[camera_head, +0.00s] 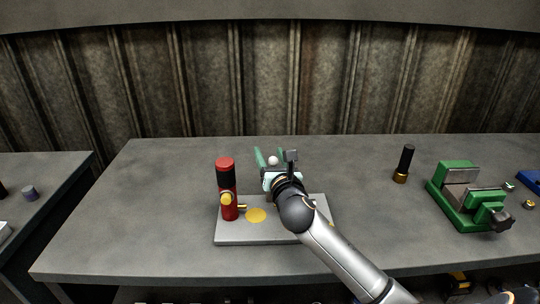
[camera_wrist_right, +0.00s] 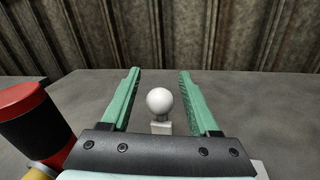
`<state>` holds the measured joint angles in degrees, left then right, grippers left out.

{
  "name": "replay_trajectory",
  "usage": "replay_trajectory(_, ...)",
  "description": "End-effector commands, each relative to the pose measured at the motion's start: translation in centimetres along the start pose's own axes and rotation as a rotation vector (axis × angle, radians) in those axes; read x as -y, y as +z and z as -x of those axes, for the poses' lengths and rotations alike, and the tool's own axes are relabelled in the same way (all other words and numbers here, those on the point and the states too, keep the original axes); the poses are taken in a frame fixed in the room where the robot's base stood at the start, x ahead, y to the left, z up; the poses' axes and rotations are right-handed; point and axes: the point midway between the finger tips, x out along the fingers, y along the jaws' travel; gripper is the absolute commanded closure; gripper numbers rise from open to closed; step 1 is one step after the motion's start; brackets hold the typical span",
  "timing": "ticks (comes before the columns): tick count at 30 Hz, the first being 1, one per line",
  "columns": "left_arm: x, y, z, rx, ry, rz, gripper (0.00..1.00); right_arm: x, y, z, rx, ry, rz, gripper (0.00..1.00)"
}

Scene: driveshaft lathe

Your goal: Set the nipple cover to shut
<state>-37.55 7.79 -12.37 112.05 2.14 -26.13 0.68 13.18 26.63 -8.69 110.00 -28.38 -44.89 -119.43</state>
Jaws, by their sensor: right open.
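My right gripper (camera_head: 270,153) reaches over the grey base plate (camera_head: 250,235) from the front right. Its green fingers (camera_wrist_right: 160,73) are open. A white ball knob (camera_head: 273,160) on a small pale block shows between them; in the right wrist view the knob (camera_wrist_right: 159,101) sits midway, with a gap to each finger. I cannot tell whether the knob belongs to the nipple cover; no cover is clearly recognisable, and my wrist hides part of the plate. A red and black cylinder (camera_head: 226,182) with a brass fitting (camera_head: 227,198) stands upright on the plate's left. My left gripper is not in view.
A flat yellow disc (camera_head: 256,215) lies on the plate beside the cylinder. A black and brass torch-like item (camera_head: 404,164) and a green vise (camera_head: 459,172) stand to the right on the table (camera_head: 150,200). The table's left part is clear. A corrugated wall is behind.

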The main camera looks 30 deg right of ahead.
Motion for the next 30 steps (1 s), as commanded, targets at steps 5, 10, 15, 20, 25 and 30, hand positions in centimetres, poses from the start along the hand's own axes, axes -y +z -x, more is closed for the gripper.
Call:
replay_trajectory(5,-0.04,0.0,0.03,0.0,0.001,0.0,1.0,-0.01,0.01,0.01,0.0,0.0,0.0,0.4)
replay_trajectory(10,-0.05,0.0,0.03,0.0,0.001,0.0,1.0,-0.01,0.01,0.03,0.0,0.0,0.0,0.59)
replay_trajectory(15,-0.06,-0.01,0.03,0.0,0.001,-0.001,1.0,-0.01,0.01,0.04,0.0,0.0,0.0,0.78)
replay_trajectory(20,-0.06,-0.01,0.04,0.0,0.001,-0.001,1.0,0.0,0.01,0.04,0.0,0.0,0.0,0.96)
replay_trajectory(25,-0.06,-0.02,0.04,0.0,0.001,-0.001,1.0,0.0,0.0,0.04,0.0,0.0,0.0,1.0)
replay_trajectory(30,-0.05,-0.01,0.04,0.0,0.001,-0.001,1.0,0.0,0.0,0.05,0.0,0.0,0.0,1.0)
